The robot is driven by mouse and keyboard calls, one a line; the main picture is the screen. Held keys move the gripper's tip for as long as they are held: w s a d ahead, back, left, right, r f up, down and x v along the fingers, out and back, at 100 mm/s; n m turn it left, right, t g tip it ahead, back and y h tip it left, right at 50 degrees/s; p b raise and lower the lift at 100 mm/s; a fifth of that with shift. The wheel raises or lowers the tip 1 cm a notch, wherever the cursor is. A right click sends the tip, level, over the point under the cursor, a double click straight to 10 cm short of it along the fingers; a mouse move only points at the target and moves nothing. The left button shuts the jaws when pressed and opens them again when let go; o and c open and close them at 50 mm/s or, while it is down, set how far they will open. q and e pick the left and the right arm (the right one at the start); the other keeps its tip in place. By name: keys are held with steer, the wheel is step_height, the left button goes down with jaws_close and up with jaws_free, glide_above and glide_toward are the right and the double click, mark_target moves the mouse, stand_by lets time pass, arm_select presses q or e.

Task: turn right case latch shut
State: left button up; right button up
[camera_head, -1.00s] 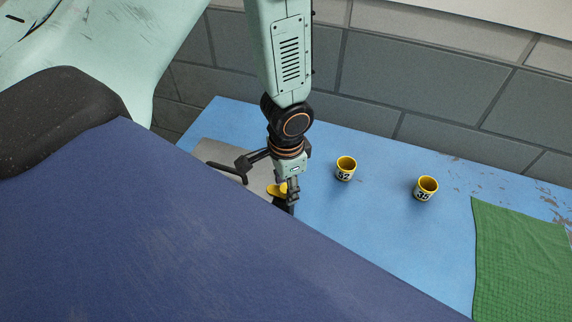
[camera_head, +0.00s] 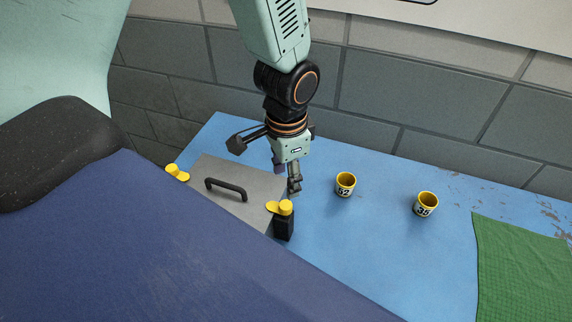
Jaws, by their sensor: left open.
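The case (camera_head: 232,178) has a grey lid with a black handle and stands on the blue table, partly hidden by the dark blue surface in front. The right case latch (camera_head: 285,207) is a yellow turning piece on a black post at the case's right end. Its yellow wing points left, over the lid's edge. A second yellow latch (camera_head: 176,171) shows at the case's left end. My left gripper (camera_head: 288,181) is open and empty, just behind and above the right latch, apparently apart from it. My right gripper is not in view.
A green cloth (camera_head: 520,270) lies at the far right. A grey block wall (camera_head: 430,110) rises behind. The table between latch and cups is clear.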

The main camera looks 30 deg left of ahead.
arm_select(q)
steer(key=shift+r, duration=1.2)
steer(key=shift+s, duration=0.1)
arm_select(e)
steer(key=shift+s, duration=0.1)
